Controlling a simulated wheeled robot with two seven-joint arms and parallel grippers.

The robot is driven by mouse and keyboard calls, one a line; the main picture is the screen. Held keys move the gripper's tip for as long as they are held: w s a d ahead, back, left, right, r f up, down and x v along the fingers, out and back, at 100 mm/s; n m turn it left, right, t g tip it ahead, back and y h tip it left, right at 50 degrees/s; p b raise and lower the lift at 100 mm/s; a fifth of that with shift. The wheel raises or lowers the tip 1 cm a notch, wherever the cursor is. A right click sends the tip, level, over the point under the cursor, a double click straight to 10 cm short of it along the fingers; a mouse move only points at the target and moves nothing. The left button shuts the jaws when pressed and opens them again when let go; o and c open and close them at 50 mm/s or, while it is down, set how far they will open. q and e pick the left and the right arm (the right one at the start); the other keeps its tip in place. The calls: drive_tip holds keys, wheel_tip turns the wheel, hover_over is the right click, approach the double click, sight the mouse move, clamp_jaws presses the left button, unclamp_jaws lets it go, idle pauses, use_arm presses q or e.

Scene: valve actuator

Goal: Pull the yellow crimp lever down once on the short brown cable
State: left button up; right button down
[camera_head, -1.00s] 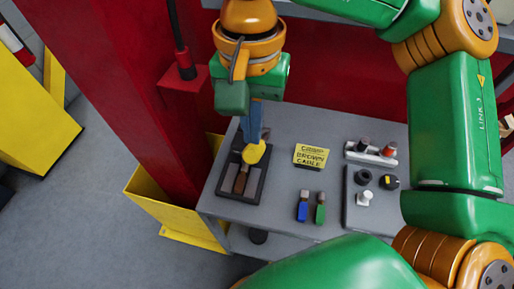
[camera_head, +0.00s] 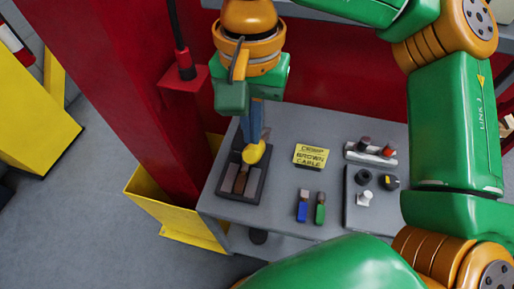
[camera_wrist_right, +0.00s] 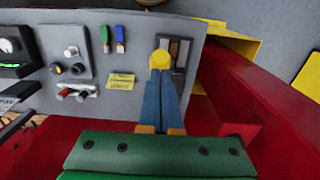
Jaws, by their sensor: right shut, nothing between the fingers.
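The yellow crimp lever (camera_head: 254,153) stands over a dark crimp base (camera_head: 257,188) at the left end of the grey bench. A short brown cable (camera_head: 240,181) lies in that base. My right gripper (camera_head: 252,136) comes down from above, its blue fingers shut and empty, with the tips at the lever's yellow end. In the right wrist view the yellow end (camera_wrist_right: 160,60) is right at the fingertips (camera_wrist_right: 162,76); I cannot tell whether they touch it. The fingers hide part of the lever. My left gripper is not in view.
A yellow sign (camera_head: 311,156) reads "crimp brown cable". A blue cable (camera_head: 302,207) and a green cable (camera_head: 320,209) lie on the bench. A knob panel (camera_head: 370,199) is to the right. A red column (camera_head: 130,90) and yellow bin (camera_head: 165,205) stand at left.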

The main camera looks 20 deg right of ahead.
drive_tip(key=shift+s+f+b, duration=0.15)
drive_tip(key=shift+f+b, duration=1.15)
drive_tip(key=shift+f, duration=0.15)
drive_tip(key=shift+w+f+b, duration=0.2)
drive_tip(key=shift+f+b, duration=0.35)
drive_tip(key=shift+f, duration=0.15)
drive_tip(key=shift+f+b, duration=3.95)
drive_tip(key=shift+f, duration=0.55)
wheel_tip(320, 180, up, 13)
drive_tip(key=p, duration=1.2)
drive_tip(key=shift+s+r, duration=0.1)
drive_tip(key=shift+r, duration=0.1)
